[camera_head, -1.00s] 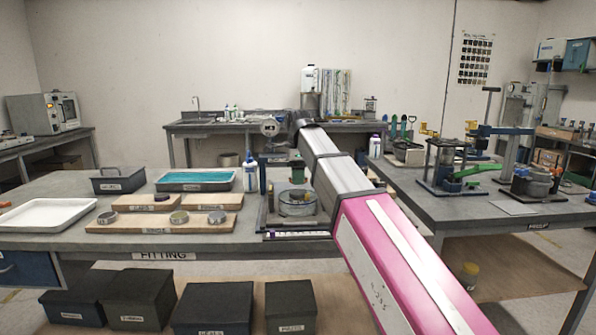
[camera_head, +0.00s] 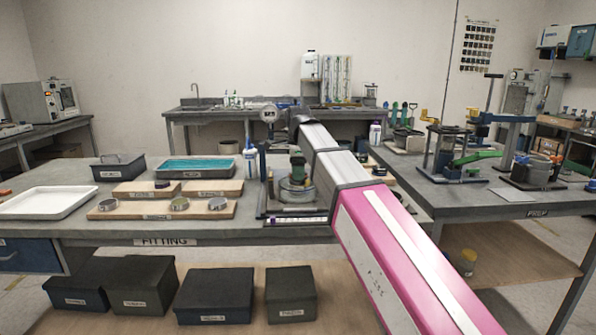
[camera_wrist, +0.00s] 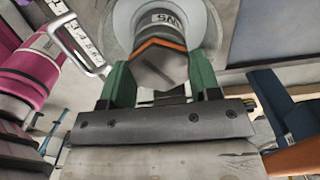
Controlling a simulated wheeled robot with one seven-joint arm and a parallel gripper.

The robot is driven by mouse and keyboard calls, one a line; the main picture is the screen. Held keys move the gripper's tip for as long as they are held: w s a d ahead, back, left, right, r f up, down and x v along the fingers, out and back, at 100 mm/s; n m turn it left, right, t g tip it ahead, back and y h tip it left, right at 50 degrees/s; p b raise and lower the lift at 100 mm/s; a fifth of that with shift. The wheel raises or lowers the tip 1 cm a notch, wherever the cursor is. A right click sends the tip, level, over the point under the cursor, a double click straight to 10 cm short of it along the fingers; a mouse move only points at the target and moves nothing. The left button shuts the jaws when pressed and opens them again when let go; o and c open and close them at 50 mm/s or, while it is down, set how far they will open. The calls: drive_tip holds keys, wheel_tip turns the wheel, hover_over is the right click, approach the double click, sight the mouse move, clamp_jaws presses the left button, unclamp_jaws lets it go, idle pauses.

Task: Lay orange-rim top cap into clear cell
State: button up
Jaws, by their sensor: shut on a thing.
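The clear cell (camera_head: 297,194) stands in a dark stand near the front edge of the fitting bench, just left of my arm. My gripper (camera_head: 297,166) is directly over it, pointing down, with its green fingers at the cell's top. In the wrist view my gripper (camera_wrist: 158,85) is shut on the dark grey orange-rim top cap (camera_wrist: 158,62), whose orange edge shows between the fingers. A pale round ring lies behind the cap in that view. I cannot tell whether the cap touches the cell.
Wooden boards (camera_head: 155,209) with several round metal pieces lie left of the cell. A second bench with presses is on the right.

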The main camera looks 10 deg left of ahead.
drive_tip(key=shift+f, duration=0.1)
idle(0.7)
drive_tip(key=o, duration=1.2)
